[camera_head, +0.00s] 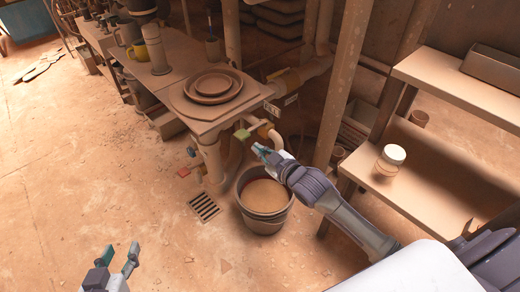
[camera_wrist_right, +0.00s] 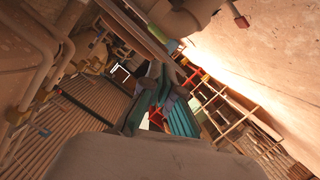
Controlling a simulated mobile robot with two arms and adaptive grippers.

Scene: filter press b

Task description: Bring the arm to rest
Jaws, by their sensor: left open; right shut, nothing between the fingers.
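My right gripper (camera_head: 259,149) is shut and empty. Its arm comes in from the right and reaches over the bucket, with the fingertips close to a green valve handle (camera_head: 242,134); I cannot tell if they touch. In the right wrist view the teal fingers of this gripper (camera_wrist_right: 165,98) show together in the middle, with nothing seen between them. My left gripper (camera_head: 121,253) is open and empty, low at the left over bare floor. Its arm is mostly out of view.
A bucket (camera_head: 249,217) of brownish contents stands below the right arm, beside a floor grate (camera_head: 204,207). A workbench (camera_head: 205,122) carries stacked round plates (camera_head: 212,86). A shelf unit (camera_head: 427,190) with a jar (camera_head: 390,160) stands at the right.

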